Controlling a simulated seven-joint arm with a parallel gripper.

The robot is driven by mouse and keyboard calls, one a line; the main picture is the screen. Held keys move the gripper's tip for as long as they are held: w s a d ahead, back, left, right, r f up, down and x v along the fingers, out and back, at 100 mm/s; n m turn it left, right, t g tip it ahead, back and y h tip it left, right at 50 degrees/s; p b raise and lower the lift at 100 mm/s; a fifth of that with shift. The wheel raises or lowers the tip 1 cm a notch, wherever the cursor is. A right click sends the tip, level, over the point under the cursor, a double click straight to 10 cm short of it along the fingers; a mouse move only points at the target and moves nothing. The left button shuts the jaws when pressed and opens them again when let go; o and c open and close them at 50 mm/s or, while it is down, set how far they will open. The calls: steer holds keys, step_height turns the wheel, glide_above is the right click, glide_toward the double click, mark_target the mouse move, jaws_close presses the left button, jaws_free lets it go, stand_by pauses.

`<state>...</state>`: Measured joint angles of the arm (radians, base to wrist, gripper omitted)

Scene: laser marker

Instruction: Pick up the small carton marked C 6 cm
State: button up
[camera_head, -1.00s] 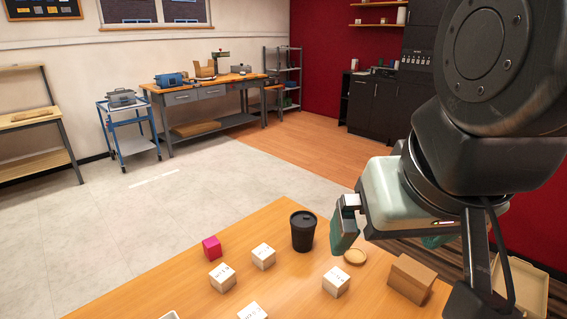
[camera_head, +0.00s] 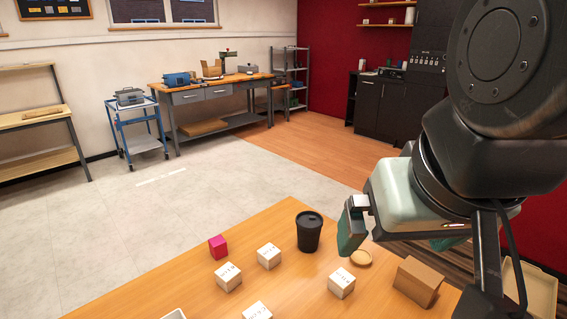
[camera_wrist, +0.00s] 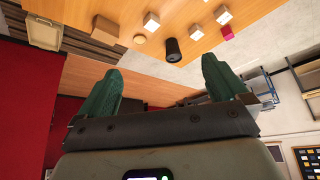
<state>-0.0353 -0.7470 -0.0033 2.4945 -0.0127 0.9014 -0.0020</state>
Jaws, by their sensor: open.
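Several small white cartons with dark markings stand on the wooden table in the head view: a left one (camera_head: 228,277), a back one (camera_head: 269,256), a right one (camera_head: 341,283) and a front one (camera_head: 257,311) cut by the lower edge. The markings are too small to read, so I cannot tell which is C 6 cm. White cartons also show in the wrist view (camera_wrist: 152,21). My gripper (camera_head: 400,236) is above the table's far right side, apart from all cartons. Its two green fingers are spread and empty in the wrist view (camera_wrist: 162,78).
A black lidded cup (camera_head: 309,232) stands between the cartons and my gripper. A round tan lid or dish (camera_head: 361,257) and a brown box (camera_head: 418,281) are to the right. A magenta cube (camera_head: 218,247) is at the left. A white container (camera_head: 174,315) shows at the lower edge.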

steer(key=shift+c, duration=1.1)
steer(key=shift+f, duration=0.1)
